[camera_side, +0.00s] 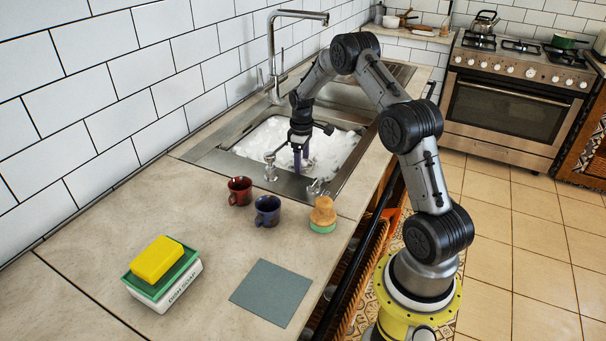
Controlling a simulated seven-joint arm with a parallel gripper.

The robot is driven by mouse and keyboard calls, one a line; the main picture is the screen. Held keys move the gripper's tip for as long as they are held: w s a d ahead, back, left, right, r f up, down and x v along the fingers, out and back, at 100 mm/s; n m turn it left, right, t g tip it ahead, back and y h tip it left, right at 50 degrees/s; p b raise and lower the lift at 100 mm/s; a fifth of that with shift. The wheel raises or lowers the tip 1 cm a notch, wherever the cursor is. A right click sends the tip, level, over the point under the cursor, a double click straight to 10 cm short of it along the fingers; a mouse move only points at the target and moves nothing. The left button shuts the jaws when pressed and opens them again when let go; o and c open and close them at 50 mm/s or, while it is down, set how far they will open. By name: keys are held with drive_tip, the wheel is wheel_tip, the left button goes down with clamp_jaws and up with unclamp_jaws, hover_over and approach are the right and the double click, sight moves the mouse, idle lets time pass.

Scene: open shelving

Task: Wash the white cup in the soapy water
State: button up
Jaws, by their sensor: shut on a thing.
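My gripper (301,160) points down into the sink (213,158), its fingertips at the white foam of the soapy water (255,140). It is shut on a pale thing at the foam surface, which looks like the white cup. The foam and the fingers hide most of it, and its outline is hard to tell from the suds. No other white cup shows on the counter.
A red cup (239,191) and a dark blue cup (267,210) stand on the counter before the sink, beside a brush (322,212). A yellow sponge (157,259) sits on the dish soap box (176,288). A grey-green mat (271,292) lies bare. The faucet (272,60) rises behind.

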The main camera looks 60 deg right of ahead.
drive_tip(key=shift+s+a, duration=0.2)
drive_tip(key=shift+s, duration=0.15)
drive_tip(key=shift+w+d, duration=0.1)
drive_tip(key=shift+w+d, duration=0.25)
drive_tip(key=shift+w, duration=0.25)
drive_tip(key=shift+w+d, duration=0.2)
drive_tip(key=shift+w, duration=0.25)
drive_tip(key=shift+r, duration=0.1)
wheel_tip(320, 180, up, 13)
drive_tip(key=shift+r, duration=0.2)
idle(1.0)
idle(1.4)
